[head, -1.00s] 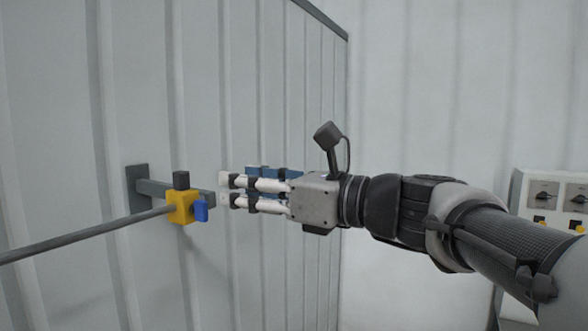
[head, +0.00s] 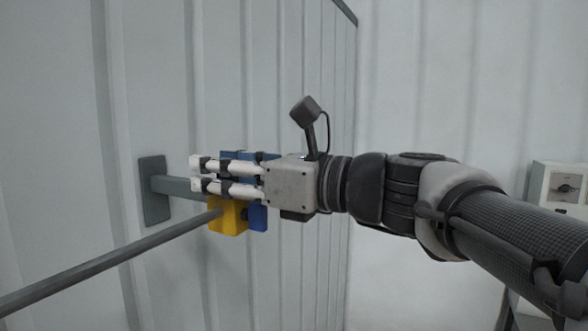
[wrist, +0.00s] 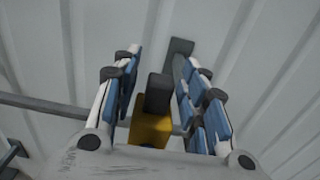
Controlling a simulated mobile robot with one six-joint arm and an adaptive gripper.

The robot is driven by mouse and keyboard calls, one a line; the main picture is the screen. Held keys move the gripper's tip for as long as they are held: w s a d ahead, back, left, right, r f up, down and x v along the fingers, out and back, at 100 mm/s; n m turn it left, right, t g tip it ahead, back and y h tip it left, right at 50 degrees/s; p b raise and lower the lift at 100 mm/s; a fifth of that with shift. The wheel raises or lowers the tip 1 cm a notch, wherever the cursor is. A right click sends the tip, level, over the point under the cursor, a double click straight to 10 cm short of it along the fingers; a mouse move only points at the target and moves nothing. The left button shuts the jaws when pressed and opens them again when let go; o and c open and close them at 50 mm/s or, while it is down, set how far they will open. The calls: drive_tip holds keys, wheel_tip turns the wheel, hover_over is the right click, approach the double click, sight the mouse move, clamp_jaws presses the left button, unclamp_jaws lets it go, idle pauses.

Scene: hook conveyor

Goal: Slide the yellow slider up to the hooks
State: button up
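The yellow slider (head: 228,217) is on a grey rail (head: 110,260) near the rail's wall-side end, with a blue piece (head: 258,218) on its right. My gripper (head: 196,174) is over the slider's top and hides its black knob in the head view. In the wrist view, the black knob (wrist: 158,92) and yellow body (wrist: 150,130) lie between the two blue-padded finger sets of my gripper (wrist: 164,62). I cannot make out the hooks.
A grey bracket (head: 154,191) fixes the rail to the ribbed metal wall (head: 70,120), close beyond my fingertips. The rail runs to the lower left with clear room around it. A control box (head: 560,190) with knobs stands at the far right.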

drive_tip(key=shift+s+d+r, duration=0.1)
drive_tip(key=shift+s+d, duration=0.1)
drive_tip(key=shift+d, duration=0.2)
drive_tip(key=shift+a, duration=0.15)
drive_tip(key=c, duration=0.4)
clamp_jaws()
